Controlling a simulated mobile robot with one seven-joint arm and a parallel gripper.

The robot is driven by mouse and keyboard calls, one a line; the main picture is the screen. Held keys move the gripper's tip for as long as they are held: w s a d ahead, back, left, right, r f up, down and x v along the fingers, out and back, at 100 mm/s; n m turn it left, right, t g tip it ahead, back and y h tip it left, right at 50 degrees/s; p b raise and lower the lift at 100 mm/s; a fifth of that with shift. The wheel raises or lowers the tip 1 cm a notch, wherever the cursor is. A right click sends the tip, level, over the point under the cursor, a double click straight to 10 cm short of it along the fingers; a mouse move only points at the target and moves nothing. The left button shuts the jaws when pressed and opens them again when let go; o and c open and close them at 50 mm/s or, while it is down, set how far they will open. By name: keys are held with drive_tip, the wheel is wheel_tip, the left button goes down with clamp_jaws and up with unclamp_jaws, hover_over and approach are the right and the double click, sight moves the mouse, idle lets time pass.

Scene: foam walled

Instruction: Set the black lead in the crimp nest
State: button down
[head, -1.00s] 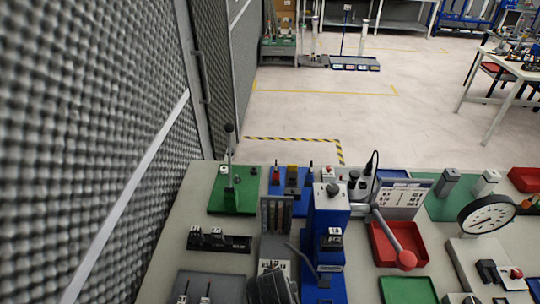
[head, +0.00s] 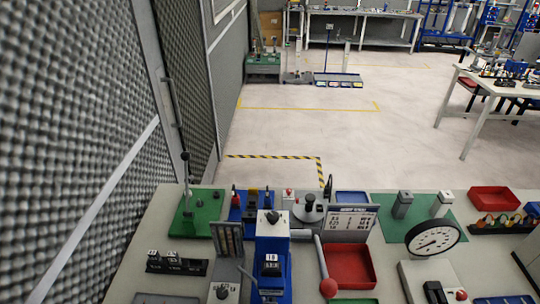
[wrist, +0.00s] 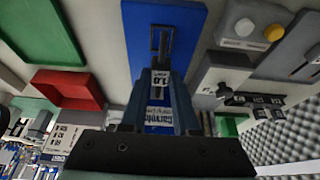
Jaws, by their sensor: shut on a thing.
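My gripper (wrist: 160,108) shows only in the wrist view, where its dark palm fills the bottom edge. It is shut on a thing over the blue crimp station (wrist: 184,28). The black lead in its jaws is barely distinguishable from the dark parts behind it. A narrow dark grey slotted part, seemingly the crimp nest (wrist: 162,45), lies on the blue base just beyond the fingertips, beside a white "1.0" label. I cannot tell whether lead and nest touch. In the head view the blue station (head: 272,240) stands at the bottom centre, with a black labelled block on its front.
A grey lever with a red ball (head: 328,287) stands right of the station. A red tray (head: 350,266) and a dial gauge (head: 433,238) are farther right. A green base with an upright lever (head: 197,212) stands left. The foam wall (head: 70,130) closes the left side.

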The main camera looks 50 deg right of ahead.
drive_tip(key=shift+r, duration=0.1)
drive_tip(key=shift+f+b, duration=1.45)
drive_tip(key=shift+f, duration=0.85)
drive_tip(key=shift+f, duration=0.6)
drive_tip(key=c, duration=0.6)
unclamp_jaws()
drive_tip(key=b+v, duration=0.1)
drive_tip(key=v, duration=1.2)
drive_tip(key=shift+d, duration=0.1)
